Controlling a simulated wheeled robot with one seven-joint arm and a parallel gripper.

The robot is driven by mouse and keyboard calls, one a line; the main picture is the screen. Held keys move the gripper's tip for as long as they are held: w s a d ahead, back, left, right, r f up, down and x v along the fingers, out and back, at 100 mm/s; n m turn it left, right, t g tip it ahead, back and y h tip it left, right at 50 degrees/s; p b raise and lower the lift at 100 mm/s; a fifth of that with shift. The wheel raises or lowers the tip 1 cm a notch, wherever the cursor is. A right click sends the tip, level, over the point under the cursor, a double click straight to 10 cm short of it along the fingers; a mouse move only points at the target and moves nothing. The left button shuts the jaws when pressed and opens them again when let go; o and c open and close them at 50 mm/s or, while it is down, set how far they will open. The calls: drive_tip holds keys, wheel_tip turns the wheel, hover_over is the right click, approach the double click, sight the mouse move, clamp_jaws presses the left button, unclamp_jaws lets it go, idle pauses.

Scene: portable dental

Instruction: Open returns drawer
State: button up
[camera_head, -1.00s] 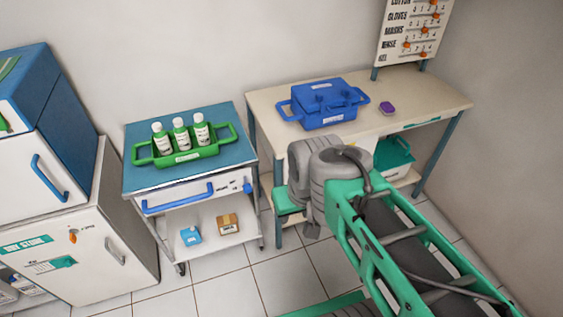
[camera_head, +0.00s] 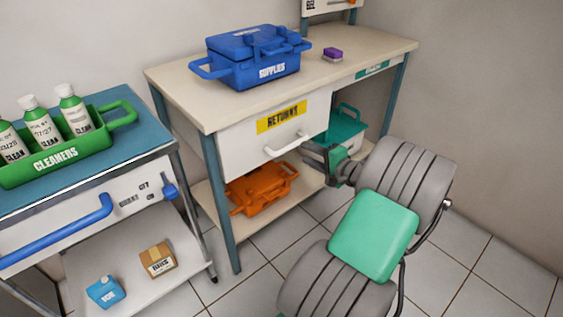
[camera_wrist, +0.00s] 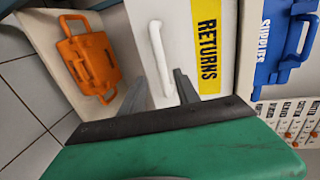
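The returns drawer (camera_head: 245,147) is a white front under the beige table, with a yellow RETURNS label (camera_head: 282,117) and a white bar handle (camera_head: 286,143). It looks closed. The drawer front also shows in the wrist view (camera_wrist: 184,22), with its handle (camera_wrist: 159,56) upright in the picture. My gripper (camera_wrist: 158,88) is open, its two grey fingers on either side of the handle's lower end in that view. I cannot tell whether they touch it. In the head view my gripper (camera_head: 312,151) is just below and right of the handle, partly hidden by my wrist.
A blue SUPPLIES case (camera_head: 255,66) and a purple block (camera_head: 333,54) stand on the table (camera_head: 180,83). An orange case (camera_head: 262,190) and a teal bin (camera_head: 343,130) sit on the lower shelf. A cart (camera_head: 75,200) with green CLEANERS caddy (camera_head: 52,165) stands left.

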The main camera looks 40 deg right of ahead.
sight(294, 146)
drive_tip(key=b+x, duration=0.2)
drive_tip(key=x, duration=0.6)
drive_tip(key=shift+a+r, duration=0.1)
drive_tip(key=shift+r, duration=0.05)
drive_tip(key=shift+c, duration=0.5)
clamp_jaws()
idle(0.6)
